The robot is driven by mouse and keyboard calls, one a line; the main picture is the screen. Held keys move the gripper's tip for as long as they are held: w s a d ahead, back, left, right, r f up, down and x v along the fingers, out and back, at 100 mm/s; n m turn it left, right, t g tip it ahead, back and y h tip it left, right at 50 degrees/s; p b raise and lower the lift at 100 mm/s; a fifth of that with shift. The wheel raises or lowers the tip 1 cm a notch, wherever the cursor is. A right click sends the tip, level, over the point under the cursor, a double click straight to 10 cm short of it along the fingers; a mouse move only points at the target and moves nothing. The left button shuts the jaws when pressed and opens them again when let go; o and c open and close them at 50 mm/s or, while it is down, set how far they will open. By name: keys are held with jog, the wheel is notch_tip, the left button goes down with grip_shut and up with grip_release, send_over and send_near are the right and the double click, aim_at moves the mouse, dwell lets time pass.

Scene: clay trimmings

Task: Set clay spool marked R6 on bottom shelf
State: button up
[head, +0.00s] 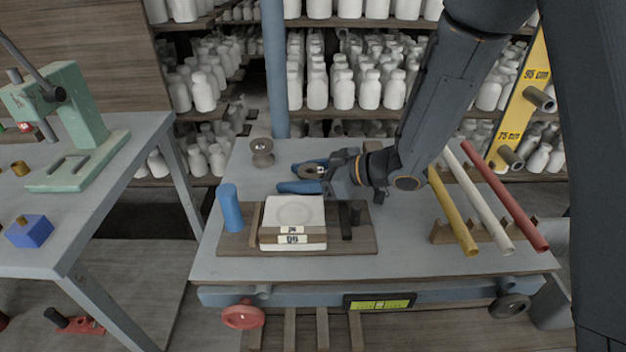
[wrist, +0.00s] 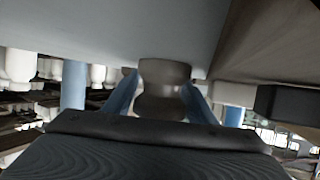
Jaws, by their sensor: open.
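My gripper (head: 290,176) is open, low over the grey cart top, its blue fingers pointing left. In the wrist view a spool (wrist: 163,88) stands between the two blue fingers, against the table surface, which appears at the top. I cannot tell whether the fingers touch it. No R6 mark is readable on either spool. Slats (head: 322,328) show low under the cart top.
A wooden board (head: 365,240) with a white block (head: 293,212) and a blue cylinder (head: 230,208) lies in front of my gripper. Yellow, white and red rods (head: 505,200) rest on the right. Shelves of white bottles (head: 345,85) stand behind. A green press (head: 75,120) stands left.

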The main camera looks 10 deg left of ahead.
jog(key=c, duration=1)
